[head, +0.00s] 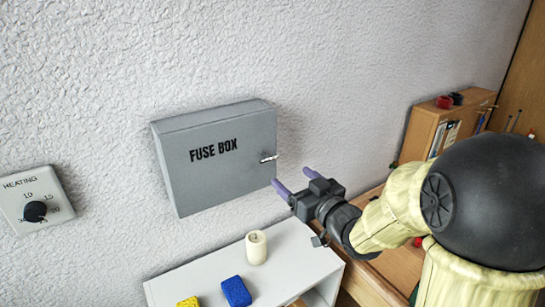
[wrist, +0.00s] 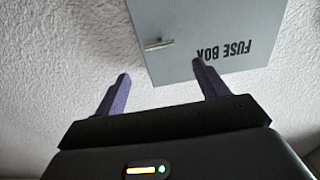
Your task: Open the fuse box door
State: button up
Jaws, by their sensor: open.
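The grey fuse box (head: 215,165) is mounted on the white textured wall, with "FUSE BOX" lettering on its door, which looks closed. A small metal handle (head: 268,158) sits near the door's right edge. In the wrist view the fuse box (wrist: 225,60) appears upside down, with the handle (wrist: 158,44) beyond the fingertips. My gripper (head: 292,178) is open and empty, just right of and below the handle, apart from it. Its two purple fingers show in the wrist view (wrist: 162,70), pointing toward the box with the handle between their directions.
A white shelf (head: 205,285) below the box holds a cream candle (head: 256,247), a blue sponge (head: 236,291) and a yellow sponge (head: 188,302). A heating dial (head: 35,211) is on the wall at left. A wooden cabinet (head: 423,128) stands at right.

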aim_at(271, 159)
jog(key=p+x, duration=0.3)
jog(key=x, duration=0.7)
jog(key=shift+w+a, duration=0.15)
jog(key=c, duration=1.4)
